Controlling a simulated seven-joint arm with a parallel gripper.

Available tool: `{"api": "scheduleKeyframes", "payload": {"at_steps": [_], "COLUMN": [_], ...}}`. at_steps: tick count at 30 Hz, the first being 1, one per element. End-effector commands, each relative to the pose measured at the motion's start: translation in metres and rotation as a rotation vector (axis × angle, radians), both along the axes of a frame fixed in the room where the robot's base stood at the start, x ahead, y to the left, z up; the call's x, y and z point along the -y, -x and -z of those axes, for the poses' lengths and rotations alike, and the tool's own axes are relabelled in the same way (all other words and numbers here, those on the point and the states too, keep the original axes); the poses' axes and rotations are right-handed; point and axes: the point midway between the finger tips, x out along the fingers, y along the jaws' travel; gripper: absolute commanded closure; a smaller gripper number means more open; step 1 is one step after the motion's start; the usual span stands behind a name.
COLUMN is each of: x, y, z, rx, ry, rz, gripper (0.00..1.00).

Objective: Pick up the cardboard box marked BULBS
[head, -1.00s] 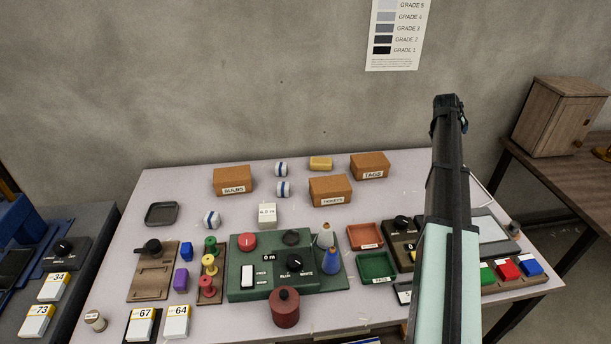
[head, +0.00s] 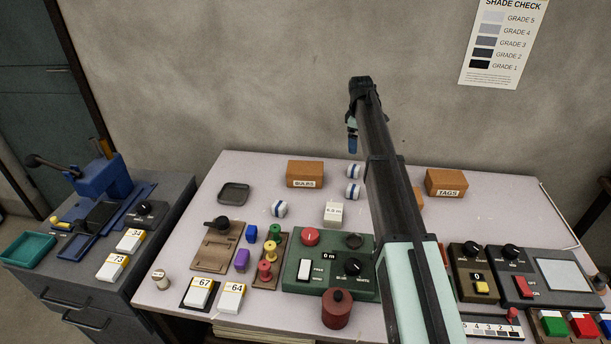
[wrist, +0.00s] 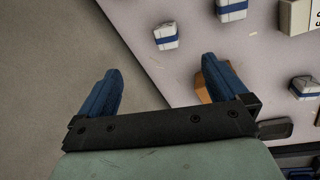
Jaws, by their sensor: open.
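The brown cardboard box marked BULBS (head: 305,174) sits near the back edge of the table, its label facing front. My gripper (head: 352,138) is above the table's back edge, to the right of the box and higher, apart from it. In the wrist view my gripper (wrist: 160,85) is open, with its two blue fingers spread and nothing between them. A brown box, by its place the BULBS one (wrist: 203,96), shows there partly hidden behind the right finger.
The TAGS box (head: 445,182) is farther right; another brown box is mostly hidden by my arm. A dark tray (head: 233,193) lies left, and a white block (head: 333,213) in front. The wall rises behind the table.

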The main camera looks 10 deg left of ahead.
Motion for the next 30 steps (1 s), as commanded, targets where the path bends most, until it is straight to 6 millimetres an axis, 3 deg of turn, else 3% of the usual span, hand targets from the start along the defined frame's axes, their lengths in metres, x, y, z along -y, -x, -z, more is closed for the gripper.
{"api": "scheduleKeyframes", "payload": {"at_steps": [1, 6, 9, 12, 20, 30], "x": [-0.034, -0.119, -0.153, -0.174, -0.184, -0.183], "y": [0.002, 0.022, 0.033, 0.04, 0.045, 0.045], "z": [0.001, 0.005, 0.006, 0.007, 0.018, 0.07], "rx": [-0.029, -0.115, -0.151, -0.173, -0.188, -0.187], "ry": [-0.004, -0.013, -0.018, -0.02, -0.021, -0.021], "rz": [-0.066, -0.258, -0.336, -0.387, -0.417, -0.414], "gripper": [0.0, 0.0, 0.0, 0.0, 0.0, 0.0]}}
